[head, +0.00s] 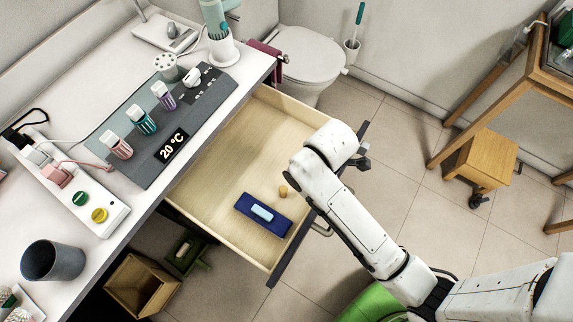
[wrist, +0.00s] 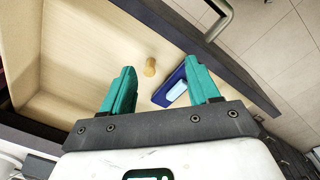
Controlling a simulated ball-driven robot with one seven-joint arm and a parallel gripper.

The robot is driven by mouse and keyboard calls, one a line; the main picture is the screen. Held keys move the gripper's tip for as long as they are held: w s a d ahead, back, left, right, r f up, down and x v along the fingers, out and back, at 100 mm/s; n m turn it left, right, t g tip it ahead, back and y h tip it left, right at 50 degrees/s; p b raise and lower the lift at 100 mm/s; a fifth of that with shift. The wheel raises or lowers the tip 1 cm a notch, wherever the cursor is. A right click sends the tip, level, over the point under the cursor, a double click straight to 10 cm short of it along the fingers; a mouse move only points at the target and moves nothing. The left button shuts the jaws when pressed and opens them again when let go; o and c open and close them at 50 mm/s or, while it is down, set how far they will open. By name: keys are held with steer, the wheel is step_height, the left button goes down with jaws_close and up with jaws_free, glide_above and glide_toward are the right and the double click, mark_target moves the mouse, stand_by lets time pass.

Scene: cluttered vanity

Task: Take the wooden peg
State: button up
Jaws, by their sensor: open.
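The wooden peg (head: 283,191) is a small tan cylinder in the open drawer (head: 215,170), close to the drawer front. In the wrist view the peg (wrist: 150,67) shows beyond my fingertips, between the lines of the two fingers. My gripper (wrist: 160,80) has two teal fingers, spread apart with nothing between them. The peg is apart from both fingers. In the head view my arm reaches over the drawer front, and its fingers are hidden.
A dark blue tray (head: 242,208) with a light blue block (head: 262,213) lies beside the peg; the tray also shows by my right finger (wrist: 161,96). The drawer front (wrist: 235,65) and its handle (wrist: 219,22) stand close by. The rest of the drawer floor is bare.

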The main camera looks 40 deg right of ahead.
mark_target(284, 189)
steer(key=w+a+f+n+b, duration=0.35)
steer(key=w+n, duration=0.45)
steer(key=n, duration=0.4)
steer(key=shift+g, duration=0.3)
steer(key=f, duration=0.7)
steer(key=a+f, duration=0.1)
steer(key=f, duration=0.3)
steer(key=shift+f+p, duration=0.25)
steer(key=shift+p, duration=0.15)
steer(key=shift+c, duration=0.3)
steer(key=c, duration=1)
